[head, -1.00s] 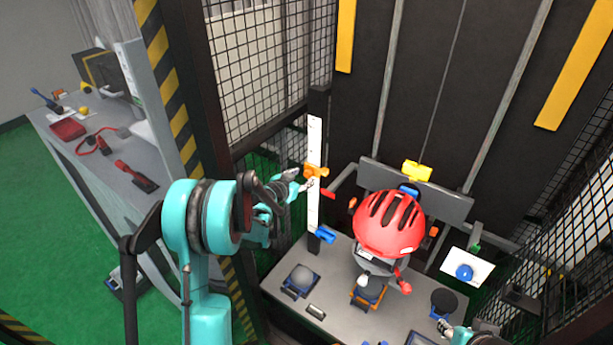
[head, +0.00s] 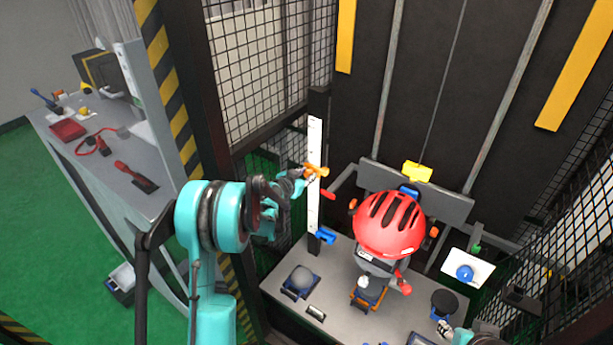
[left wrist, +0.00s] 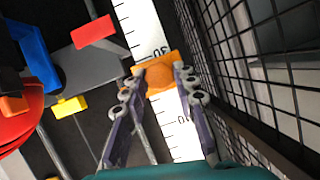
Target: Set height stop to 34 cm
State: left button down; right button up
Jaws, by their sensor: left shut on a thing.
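The white scale strip (head: 313,205) stands upright on a dark post at the left of the drop tower. The orange height stop (head: 317,170) sits on its upper part. My left gripper (head: 308,174) is at the stop, shut on it. In the left wrist view, the stop (left wrist: 160,78) is between the two fingertips (left wrist: 157,84), and the scale (left wrist: 135,25) runs behind it. A printed 30 shows beside the stop's upper edge; another number below is hard to read. The exact reading at the stop is unclear. My right gripper (head: 444,327) shows small at the bottom right, its opening unclear.
A red pointer (head: 328,194) and a blue clamp (head: 325,236) are near the scale, below the stop. A red helmet (head: 389,224) is right of it. Mesh (left wrist: 265,70) runs close beside the gripper. A bench (head: 75,165) stands at the left.

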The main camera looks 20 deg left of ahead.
pick_arm(q)
notch_tip(320, 180, up, 4)
jog(key=shift+f+p, duration=0.1)
jog(key=shift+p, duration=0.6)
jog(key=shift+f, duration=0.1)
jog(key=c, duration=1.2)
grip_release()
jog(key=shift+s, duration=0.1)
jog(key=v, duration=1.1)
jog(key=shift+s, duration=0.35)
